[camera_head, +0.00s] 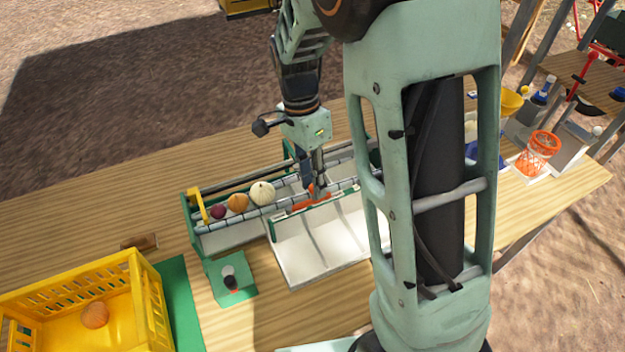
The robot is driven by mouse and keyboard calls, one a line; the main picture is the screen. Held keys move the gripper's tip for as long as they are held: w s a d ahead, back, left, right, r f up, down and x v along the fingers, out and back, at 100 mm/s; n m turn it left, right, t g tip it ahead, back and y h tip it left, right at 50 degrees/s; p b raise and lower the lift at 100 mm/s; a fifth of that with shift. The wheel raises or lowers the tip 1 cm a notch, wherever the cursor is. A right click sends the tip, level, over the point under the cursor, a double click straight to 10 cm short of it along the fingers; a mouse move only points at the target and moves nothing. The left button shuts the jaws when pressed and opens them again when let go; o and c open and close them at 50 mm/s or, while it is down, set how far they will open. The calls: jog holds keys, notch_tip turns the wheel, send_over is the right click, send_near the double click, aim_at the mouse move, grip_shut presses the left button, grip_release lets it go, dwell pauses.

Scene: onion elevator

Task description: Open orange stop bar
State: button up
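The orange stop bar (301,207) lies low along the front side of the roller channel, at the top edge of a white sloped tray (305,248). My gripper (316,190) points down right at the bar, with its fingertips over or against it. I cannot tell whether they touch it or how far apart they are. Part of the bar is hidden behind the fingers. Left of my gripper, a purple onion (218,212), an orange-brown onion (237,203) and a white onion (262,193) sit in a row on the channel (205,232).
A yellow bar (198,205) stands at the channel's left end. A yellow crate (130,282) with an onion is at the lower left, beside a green button box (231,280). My arm column hides the channel's right end. An orange basket (540,147) stands at the right.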

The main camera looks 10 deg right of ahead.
notch_tip(320, 180, up, 12)
jog(key=w+a, duration=0.1)
jog(key=w, duration=0.1)
dwell(0.5)
jog(key=shift+f, duration=0.1)
